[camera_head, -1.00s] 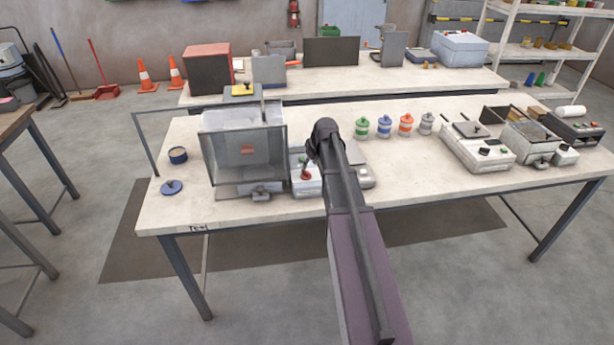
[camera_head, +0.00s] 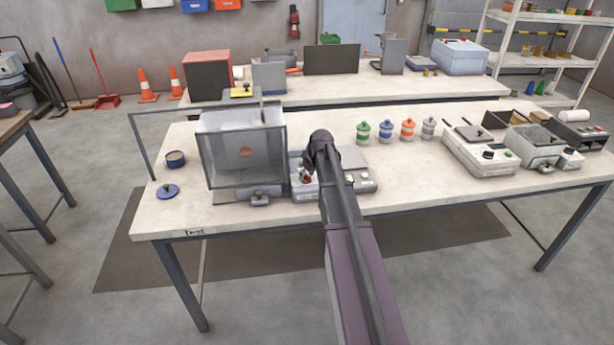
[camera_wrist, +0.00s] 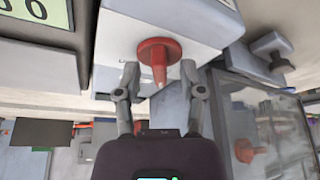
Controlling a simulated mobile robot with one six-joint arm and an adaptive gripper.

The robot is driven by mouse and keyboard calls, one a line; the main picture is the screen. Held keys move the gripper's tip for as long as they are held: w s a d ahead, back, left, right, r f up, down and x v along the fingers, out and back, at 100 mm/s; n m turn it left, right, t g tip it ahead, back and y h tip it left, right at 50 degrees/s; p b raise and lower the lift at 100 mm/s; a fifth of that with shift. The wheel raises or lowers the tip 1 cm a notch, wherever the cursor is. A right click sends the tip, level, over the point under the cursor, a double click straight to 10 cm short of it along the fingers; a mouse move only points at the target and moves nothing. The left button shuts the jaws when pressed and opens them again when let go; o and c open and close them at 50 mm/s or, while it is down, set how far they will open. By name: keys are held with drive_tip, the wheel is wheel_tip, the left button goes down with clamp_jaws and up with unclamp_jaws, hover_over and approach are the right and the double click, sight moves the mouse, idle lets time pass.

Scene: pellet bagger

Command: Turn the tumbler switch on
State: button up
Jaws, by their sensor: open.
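In the wrist view, the tumbler switch is a red tapered lever (camera_wrist: 159,62) on a round red base, set on the face of a pale box (camera_wrist: 190,22). My gripper (camera_wrist: 159,80) is open, with one finger on each side of the lever. Gaps show between the fingers and the lever, and I cannot tell whether they touch it. In the head view, the pale switch box (camera_head: 303,190) stands at the front of the table, right of the clear-walled bagger cabinet (camera_head: 235,165). My arm hides part of the box, and the fingers are hard to make out there.
The bagger cabinet stands close beside the switch box, with a small grey fixture (camera_head: 260,198) at its front. A scale-like unit (camera_head: 360,180) sits right of my arm. Several coloured jars (camera_head: 385,129) stand behind. Open tabletop (camera_head: 410,175) lies to the right.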

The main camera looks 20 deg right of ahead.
drive_tip(key=shift+c, duration=0.2)
clamp_jaws()
drive_tip(key=shift+m, duration=0.4)
drive_tip(key=m+h, duration=0.2)
drive_tip(key=m, duration=0.2)
drive_tip(key=shift+a+m, duration=0.1)
drive_tip(key=shift+m, duration=0.3)
drive_tip(key=m+h, duration=0.1)
drive_tip(key=m, duration=0.2)
drive_tip(key=m+g+h, duration=0.1)
drive_tip(key=m, duration=0.2)
drive_tip(key=shift+m, duration=0.3)
drive_tip(key=shift+o, duration=0.2)
unclamp_jaws()
